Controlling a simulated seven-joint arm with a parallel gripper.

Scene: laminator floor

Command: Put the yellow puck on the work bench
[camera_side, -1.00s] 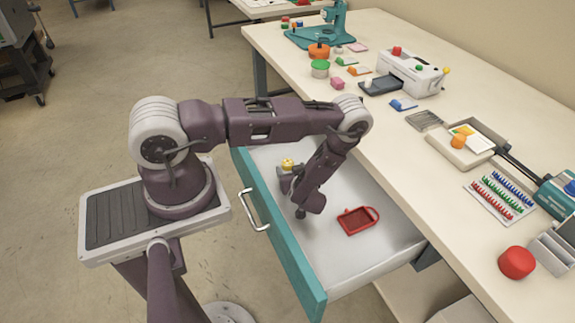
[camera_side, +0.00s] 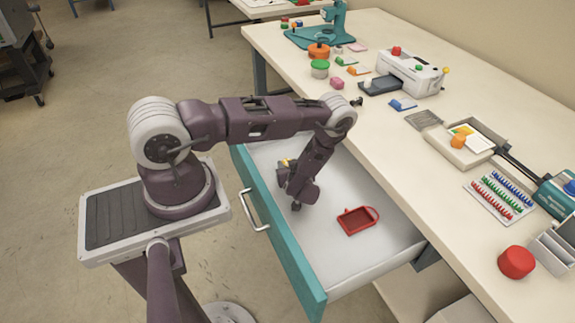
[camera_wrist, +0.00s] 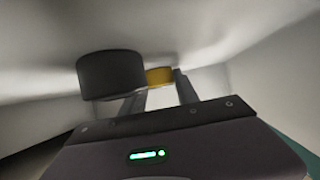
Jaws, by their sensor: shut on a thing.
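The yellow puck (camera_side: 285,162) is at the left inside the open drawer, mostly hidden behind my gripper (camera_side: 284,172) in the side view. In the wrist view the yellow puck (camera_wrist: 159,76) shows between the tips of my gripper (camera_wrist: 160,84), which is shut on it. The side view does not make clear whether the puck touches the drawer floor. The work bench (camera_side: 385,145) is the long cream-topped table to the right of the drawer.
The drawer (camera_side: 350,265) has a teal front and holds a red tray (camera_side: 357,220). In the wrist view a dark round thing (camera_wrist: 112,75) is close left of the puck. On the bench are a white machine (camera_side: 410,75) and a red round thing (camera_side: 516,262). Its near edge has clear room.

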